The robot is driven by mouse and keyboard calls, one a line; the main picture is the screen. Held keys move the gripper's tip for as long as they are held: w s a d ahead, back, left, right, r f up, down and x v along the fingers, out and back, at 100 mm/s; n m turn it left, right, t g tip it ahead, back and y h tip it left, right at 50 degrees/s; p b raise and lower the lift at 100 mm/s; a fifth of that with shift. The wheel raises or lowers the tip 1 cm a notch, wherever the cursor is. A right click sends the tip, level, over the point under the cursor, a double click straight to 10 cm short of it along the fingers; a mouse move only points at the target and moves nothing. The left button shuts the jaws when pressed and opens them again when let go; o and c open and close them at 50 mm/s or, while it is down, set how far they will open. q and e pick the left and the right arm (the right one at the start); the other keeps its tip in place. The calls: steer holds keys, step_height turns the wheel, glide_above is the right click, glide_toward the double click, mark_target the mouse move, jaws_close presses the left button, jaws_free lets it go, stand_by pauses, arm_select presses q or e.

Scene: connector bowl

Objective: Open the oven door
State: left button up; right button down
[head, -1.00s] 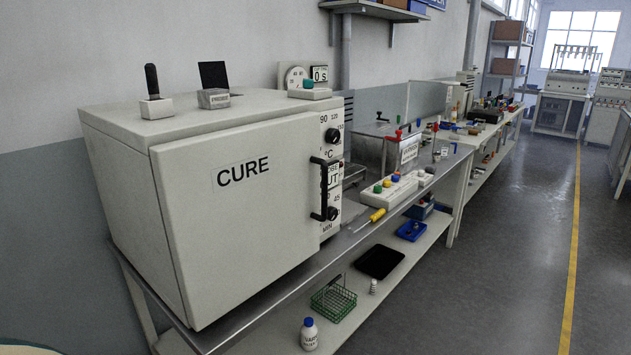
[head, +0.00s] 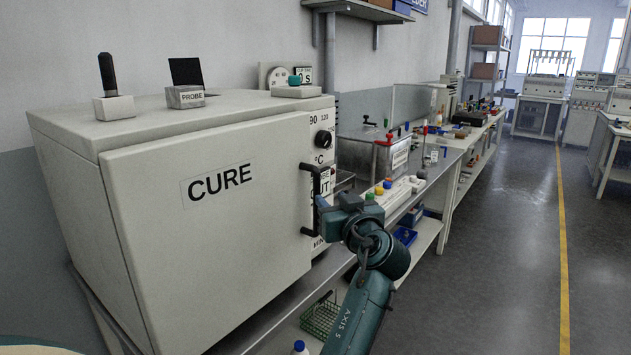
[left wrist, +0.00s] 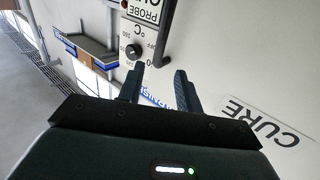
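The white oven marked CURE has its door (head: 190,270) shut flush against the body. A black vertical bar handle (head: 306,185) is at the door's right edge; it also shows in the left wrist view (left wrist: 167,32). My left gripper (head: 322,208) is at the lower half of the handle, in front of the control panel. In the left wrist view my left gripper (left wrist: 158,80) has its two fingers apart, one on each side of the line of the handle, with the handle's end near the gap. Contact with the handle cannot be told. My right gripper is not in view.
A black-handled block (head: 114,108), a PROBE block (head: 185,97) and a green-topped block (head: 296,91) stand on the oven. A green wire basket (head: 320,316) is on the lower shelf. The aisle floor is clear.

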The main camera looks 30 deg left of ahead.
mark_target(318, 185)
arm_select(q)
steer(key=p+x, duration=0.2)
steer(key=x, duration=0.8)
steer(key=shift+w+a, duration=0.25)
steer(key=shift+c, duration=0.5)
jaws_close()
